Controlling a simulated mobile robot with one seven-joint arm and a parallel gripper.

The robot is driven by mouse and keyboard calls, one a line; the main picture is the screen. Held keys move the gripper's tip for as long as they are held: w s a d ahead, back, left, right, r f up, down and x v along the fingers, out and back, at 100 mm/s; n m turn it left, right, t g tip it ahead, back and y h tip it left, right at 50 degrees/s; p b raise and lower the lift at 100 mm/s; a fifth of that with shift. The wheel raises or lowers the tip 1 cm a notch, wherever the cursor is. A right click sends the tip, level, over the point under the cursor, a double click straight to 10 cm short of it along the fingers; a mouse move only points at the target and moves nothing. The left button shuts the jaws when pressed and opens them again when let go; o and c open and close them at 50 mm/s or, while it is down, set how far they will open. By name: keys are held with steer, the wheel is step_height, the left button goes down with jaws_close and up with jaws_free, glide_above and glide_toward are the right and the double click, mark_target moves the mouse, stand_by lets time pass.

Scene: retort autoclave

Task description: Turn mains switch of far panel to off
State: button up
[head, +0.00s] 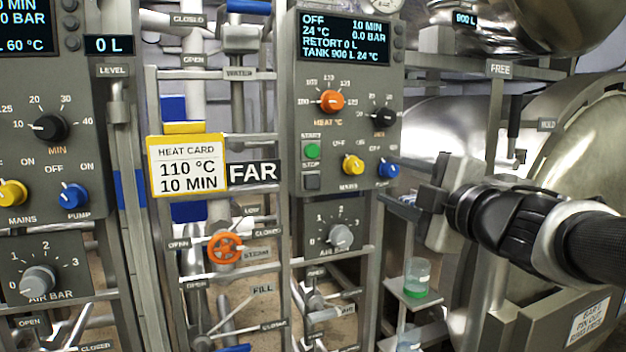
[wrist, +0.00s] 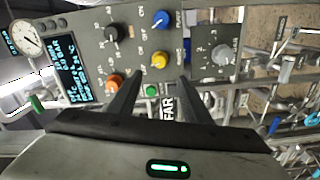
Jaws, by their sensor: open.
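The far panel (head: 348,125) is the grey panel right of the FAR sign (head: 254,172). Its yellow mains switch (head: 352,164) sits low on the panel, left of the blue pump switch (head: 388,168). Its small pointer seems to lean up and left, though the exact setting is hard to read. My gripper (head: 392,182) is open and empty, just right of the panel. In the wrist view, the yellow mains switch (wrist: 160,61) shows between and beyond my open fingertips (wrist: 161,77), apart from them. The blue pump switch (wrist: 161,19) is close by.
An orange heat knob (head: 331,101), a black knob (head: 382,117) and a green start button (head: 312,151) crowd the far panel. The grey air knob (head: 341,237) is below. Another panel (head: 50,180) stands left. Rails and a shelf with a jar (head: 417,277) lie under my arm.

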steer(key=v, duration=0.5)
steer(key=shift+p, duration=0.3)
